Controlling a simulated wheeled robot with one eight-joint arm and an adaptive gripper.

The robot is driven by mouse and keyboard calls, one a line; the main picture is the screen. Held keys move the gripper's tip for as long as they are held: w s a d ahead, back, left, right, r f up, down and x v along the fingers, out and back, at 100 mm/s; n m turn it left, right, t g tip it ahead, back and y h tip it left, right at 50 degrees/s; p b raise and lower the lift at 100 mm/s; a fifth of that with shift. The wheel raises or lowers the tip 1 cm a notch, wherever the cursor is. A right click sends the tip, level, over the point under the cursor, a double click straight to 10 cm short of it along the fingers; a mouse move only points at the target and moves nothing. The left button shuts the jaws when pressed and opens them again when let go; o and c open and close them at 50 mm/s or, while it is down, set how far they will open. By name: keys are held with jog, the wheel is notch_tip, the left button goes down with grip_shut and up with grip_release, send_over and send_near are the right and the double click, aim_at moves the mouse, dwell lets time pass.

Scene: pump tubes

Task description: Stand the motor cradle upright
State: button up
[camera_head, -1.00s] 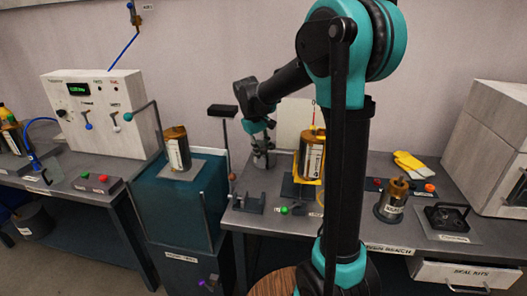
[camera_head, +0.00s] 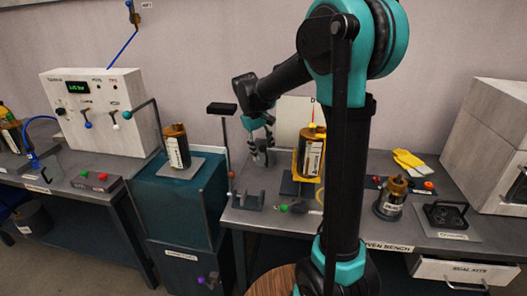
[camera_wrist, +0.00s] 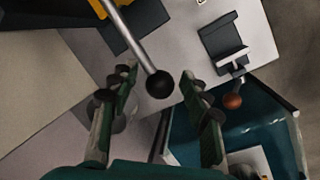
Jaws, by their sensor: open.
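The motor cradle (camera_head: 298,176) is a yellow frame on a dark stand, holding a gold-and-black motor (camera_head: 312,152) with a white label. It looks near upright in the head view; its exact tilt I cannot tell. In the wrist view only a yellow corner (camera_wrist: 98,8) shows at the top. A grey rod with a black ball knob (camera_wrist: 160,85) reaches down from there. My gripper (camera_wrist: 160,80) is open, with the knob appearing between its fingertips; contact is not clear. In the head view my gripper (camera_head: 262,155) is left of the cradle.
A grey bracket (camera_head: 248,200) stands at the bench's front left.

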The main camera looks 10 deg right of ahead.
jog(key=v, duration=1.1)
jog(key=shift+r, duration=0.2)
jog(key=shift+s, duration=0.2)
